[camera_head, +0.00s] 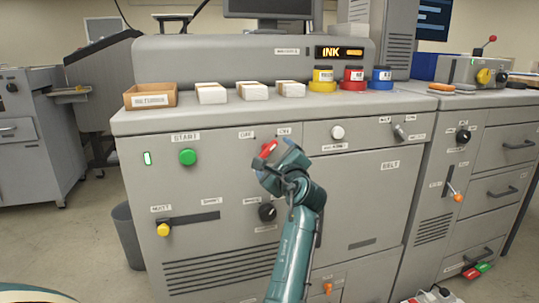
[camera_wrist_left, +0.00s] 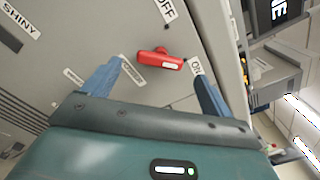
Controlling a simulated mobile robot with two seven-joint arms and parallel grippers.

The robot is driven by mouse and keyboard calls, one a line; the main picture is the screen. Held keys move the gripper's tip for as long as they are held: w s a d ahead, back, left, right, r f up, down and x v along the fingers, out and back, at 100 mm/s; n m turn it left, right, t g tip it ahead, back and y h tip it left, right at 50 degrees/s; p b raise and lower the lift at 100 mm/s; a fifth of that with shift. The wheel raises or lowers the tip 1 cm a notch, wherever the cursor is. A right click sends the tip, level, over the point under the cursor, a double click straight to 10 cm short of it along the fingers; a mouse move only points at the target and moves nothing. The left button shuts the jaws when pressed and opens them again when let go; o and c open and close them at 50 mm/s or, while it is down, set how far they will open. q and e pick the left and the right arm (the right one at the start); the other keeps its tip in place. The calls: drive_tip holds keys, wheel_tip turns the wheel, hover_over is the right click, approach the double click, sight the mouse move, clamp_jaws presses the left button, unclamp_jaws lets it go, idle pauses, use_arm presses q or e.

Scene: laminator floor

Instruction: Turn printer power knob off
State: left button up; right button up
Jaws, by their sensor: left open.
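The red power knob (camera_head: 268,149) is on the upper front panel of the grey printer (camera_head: 225,165), below the OFF and ON labels. In the left wrist view the knob (camera_wrist_left: 158,58) is a red bar with a white mark on the end that points towards the ON label (camera_wrist_left: 196,66). The OFF label (camera_wrist_left: 166,10) is above it in that view. My left gripper (camera_head: 272,158) is open in front of the knob, and its blue fingers (camera_wrist_left: 157,72) stand on either side of it. I cannot tell whether they touch it. My right gripper is not in view.
A green START button (camera_head: 187,157) is left of the knob and a black dial (camera_head: 267,212) is below it. Ink jars (camera_head: 353,78) and boxes (camera_head: 211,93) stand on top.

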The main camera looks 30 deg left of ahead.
sight(269, 152)
use_arm(q)
drive_tip(key=shift+x, duration=2.25)
drive_tip(key=c, duration=1)
